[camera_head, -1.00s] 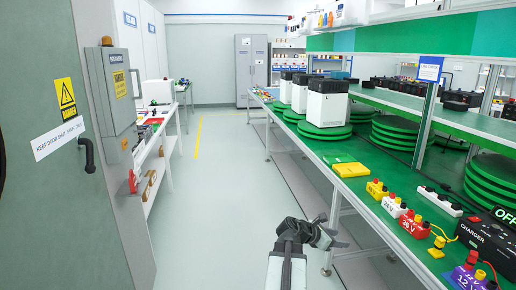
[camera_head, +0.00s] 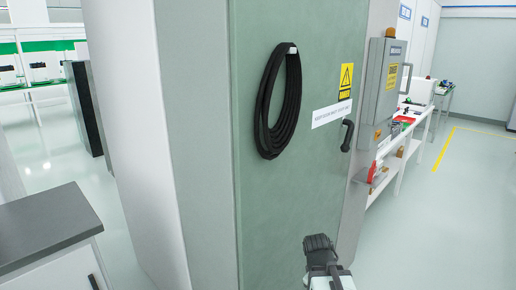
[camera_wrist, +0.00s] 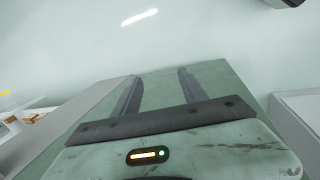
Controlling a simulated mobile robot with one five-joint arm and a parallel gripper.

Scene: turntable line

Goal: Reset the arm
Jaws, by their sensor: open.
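My gripper (camera_head: 320,246) shows at the bottom of the head view, right of centre, in front of the lower part of a grey-green cabinet door. In the wrist view my gripper (camera_wrist: 158,76) has its two dark fingers apart, with nothing seen between them. A green surface lies behind the fingers there, with pale floor beyond. In the head view the arm hides a little of the door's lower right area.
The cabinet door (camera_head: 300,190) carries a coiled black cable (camera_head: 264,105), a yellow warning sign (camera_head: 346,78) and a black handle (camera_head: 347,136). A dark-topped counter (camera_head: 40,225) stands at lower left. A grey switch box (camera_head: 381,95) is at right. Floor (camera_head: 455,225) is clear at far right.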

